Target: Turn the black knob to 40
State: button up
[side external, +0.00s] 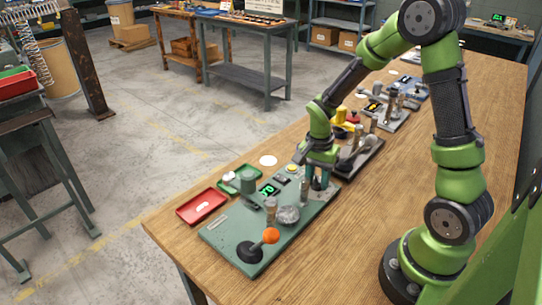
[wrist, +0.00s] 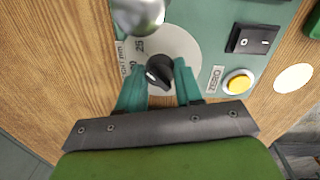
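The black knob (wrist: 158,74) sits on a round pale dial plate (wrist: 183,44) in the wrist view, with its white pointer mark towards the left. Part of the printed scale shows, including 25; the rest is hidden. My gripper (wrist: 160,84) has its two teal fingers apart, one on each side of the knob. I see no clear squeeze on it. In the side external view my gripper (side external: 318,180) reaches down to the far right part of the green panel (side external: 225,236) and hides the knob. The green display (side external: 268,190) reads 70.
A yellow button (wrist: 238,82) marked ZERO and a black rocker switch (wrist: 253,39) are right of the knob. A shiny metal ball (wrist: 138,14) is close above it. An orange-topped lever (side external: 271,236), red tray (side external: 202,206) and green tray (side external: 226,187) are nearby.

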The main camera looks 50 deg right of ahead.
jog(key=shift+c, duration=0.9)
jog(key=shift+n, duration=0.3)
jog(key=n, duration=0.3)
jog(key=shift+n, duration=0.4)
jog(key=n, duration=0.4)
jog(key=shift+n, duration=0.3)
jog(key=n, duration=0.4)
jog(key=shift+s, duration=0.1)
jog(key=shift+n+t, duration=0.4)
jog(key=shift+n, duration=2.1)
jog(key=o, duration=1)
